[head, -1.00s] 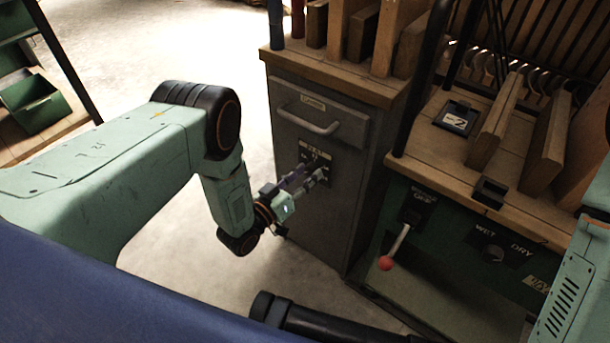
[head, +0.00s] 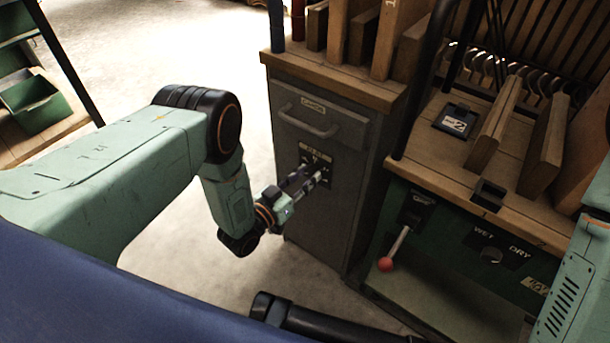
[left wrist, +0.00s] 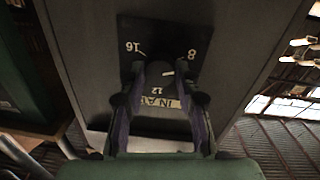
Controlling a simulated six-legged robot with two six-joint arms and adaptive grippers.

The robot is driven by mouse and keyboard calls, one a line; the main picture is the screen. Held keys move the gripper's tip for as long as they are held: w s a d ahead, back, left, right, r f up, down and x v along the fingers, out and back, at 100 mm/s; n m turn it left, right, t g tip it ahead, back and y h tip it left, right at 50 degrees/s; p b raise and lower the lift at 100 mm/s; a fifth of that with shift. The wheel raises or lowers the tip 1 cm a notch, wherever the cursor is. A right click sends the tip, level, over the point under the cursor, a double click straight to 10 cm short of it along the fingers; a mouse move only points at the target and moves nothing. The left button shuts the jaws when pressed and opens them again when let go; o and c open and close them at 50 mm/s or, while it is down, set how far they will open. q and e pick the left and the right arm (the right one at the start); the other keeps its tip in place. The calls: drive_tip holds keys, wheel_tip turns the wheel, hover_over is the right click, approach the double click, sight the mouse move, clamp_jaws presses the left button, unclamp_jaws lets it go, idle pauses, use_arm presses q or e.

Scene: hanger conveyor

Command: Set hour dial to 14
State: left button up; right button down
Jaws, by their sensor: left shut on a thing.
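The hour dial is a small knob (left wrist: 160,72) on a dark plate (left wrist: 165,32) with the numbers 16, 12 and 8. In the head view the plate (head: 317,157) is on the front of the grey cabinet, below the drawer. My left gripper (head: 316,178) reaches the plate with its fingers on the knob. In the left wrist view my left gripper (left wrist: 163,74) has a finger on each side of the knob, shut on it. A short pale mark shows between the fingertips, near the 12. The fingers hide much of the knob and the other numbers. My right gripper is not in view.
A drawer with a handle (head: 308,121) is just above the dial plate. To the right, a red-knobbed lever (head: 386,264) sticks out beside a WET/DRY switch (head: 491,255) on a green cabinet. Open floor lies left of the grey cabinet.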

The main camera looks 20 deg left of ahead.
use_arm(q)
drive_tip(key=m+p, duration=0.1)
drive_tip(key=m, duration=0.2)
drive_tip(key=shift+m, duration=0.4)
drive_tip(key=m+p, duration=0.1)
drive_tip(key=m, duration=0.3)
drive_tip(key=m+p, duration=0.1)
drive_tip(key=m, duration=0.3)
drive_tip(key=shift+s+m+y+p, duration=0.1)
drive_tip(key=shift+m+y+p, duration=0.2)
drive_tip(key=shift+y, duration=0.1)
drive_tip(key=m+p, duration=0.1)
drive_tip(key=m, duration=0.3)
drive_tip(key=shift+d+y, duration=0.1)
drive_tip(key=shift+y, duration=0.2)
drive_tip(key=m, duration=0.3)
drive_tip(key=shift+m, duration=0.4)
drive_tip(key=m+p, duration=0.1)
drive_tip(key=m, duration=0.7)
drive_tip(key=shift+m+t, duration=0.3)
drive_tip(key=shift+m, duration=1.8)
